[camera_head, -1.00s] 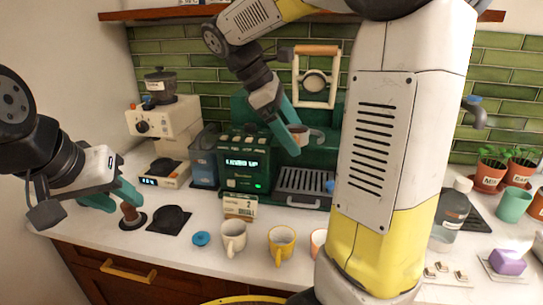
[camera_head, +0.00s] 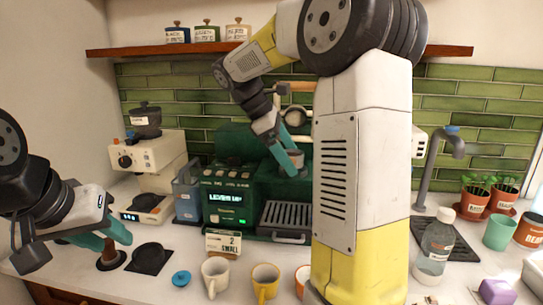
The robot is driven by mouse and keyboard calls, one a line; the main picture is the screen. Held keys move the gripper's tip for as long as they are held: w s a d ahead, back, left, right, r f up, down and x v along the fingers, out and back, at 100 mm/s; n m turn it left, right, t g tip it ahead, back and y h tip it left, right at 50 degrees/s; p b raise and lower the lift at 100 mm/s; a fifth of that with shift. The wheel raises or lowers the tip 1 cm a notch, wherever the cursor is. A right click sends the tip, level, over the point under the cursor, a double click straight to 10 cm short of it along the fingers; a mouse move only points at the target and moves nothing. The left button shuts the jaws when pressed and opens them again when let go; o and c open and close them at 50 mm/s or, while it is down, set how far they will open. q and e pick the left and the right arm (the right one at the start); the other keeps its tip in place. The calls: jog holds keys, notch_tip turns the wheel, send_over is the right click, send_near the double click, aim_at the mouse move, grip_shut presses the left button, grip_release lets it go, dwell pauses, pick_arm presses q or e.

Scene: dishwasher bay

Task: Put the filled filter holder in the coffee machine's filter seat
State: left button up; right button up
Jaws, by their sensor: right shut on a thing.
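My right gripper (camera_head: 286,152) is shut on the filter holder (camera_head: 296,160), whose small round metal basket shows at the fingertips. It holds it up in front of the right part of the green coffee machine (camera_head: 232,172), above the drip grille (camera_head: 287,214). The filter seat and the basket's contents cannot be made out. The display reads "LEVER UP". My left gripper (camera_head: 108,240) is at the left counter, its teal fingers apart beside a brown-handled tool (camera_head: 109,254) on a dark round base.
A grinder (camera_head: 147,150), scale (camera_head: 147,207) and blue-grey container (camera_head: 187,198) stand left of the machine. Mugs (camera_head: 265,280), a blue lid (camera_head: 181,278) and a small sign (camera_head: 223,242) are in front.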

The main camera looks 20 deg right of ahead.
aim_at(294, 153)
jog(key=w, duration=0.1)
jog(key=w+d, duration=0.1)
jog(key=w, duration=0.1)
jog(key=w+d, duration=0.1)
jog(key=shift+w, duration=0.15)
jog(key=shift+w+d+f, duration=0.15)
jog(key=shift+f, duration=1.85)
jog(key=shift+f, duration=0.3)
jog(key=o, duration=1.1)
jog(key=shift+r, duration=0.1)
jog(key=v, duration=0.7)
jog(key=shift+a+r, duration=0.25)
